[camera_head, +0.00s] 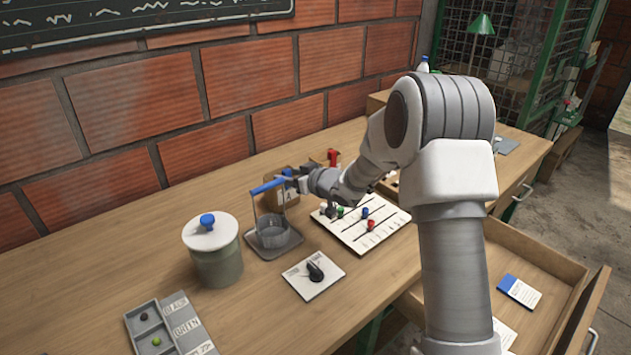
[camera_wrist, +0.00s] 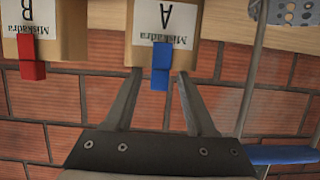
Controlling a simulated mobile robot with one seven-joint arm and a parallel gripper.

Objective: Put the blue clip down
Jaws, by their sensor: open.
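The blue clip (camera_wrist: 161,68) sits on the top edge of the paper bag marked A (camera_wrist: 198,40), which appears upside down in the wrist view.
Beside bag A stands bag B (camera_wrist: 70,40) with a red clip (camera_wrist: 31,70). A lidded jar (camera_head: 215,262), a white board with coloured pegs (camera_head: 350,232) and an open drawer (camera_head: 545,262) are nearby.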

